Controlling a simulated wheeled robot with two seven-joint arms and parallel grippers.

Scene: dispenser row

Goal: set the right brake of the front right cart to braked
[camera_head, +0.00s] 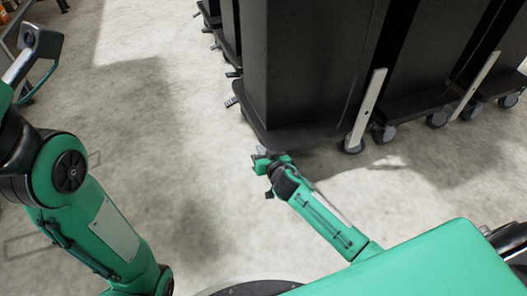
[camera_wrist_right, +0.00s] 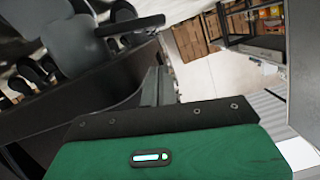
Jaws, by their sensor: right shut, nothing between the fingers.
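The front right cart is a tall black box (camera_head: 305,60) on a dark base with rounded corners (camera_head: 300,137). My right gripper (camera_head: 262,157) is low beside the near corner of this base, shut and empty; I cannot tell if it touches. A dark pedal (camera_head: 231,101) sticks out at the base's left side. The right wrist view shows my shut fingers (camera_wrist_right: 155,86) near a dark curved base (camera_wrist_right: 75,105), a grey caster (camera_wrist_right: 78,45) and a black lever (camera_wrist_right: 130,26). The lever's brake state is unclear. A grey part (camera_head: 40,42) at upper left may belong to my left arm; its jaws cannot be made out.
More black carts (camera_head: 425,50) stand to the right, with grey casters (camera_head: 384,133) and slanted pale bars (camera_head: 368,108). Another pedal (camera_head: 233,74) shows behind. The floor (camera_head: 170,110) left of the carts is clear.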

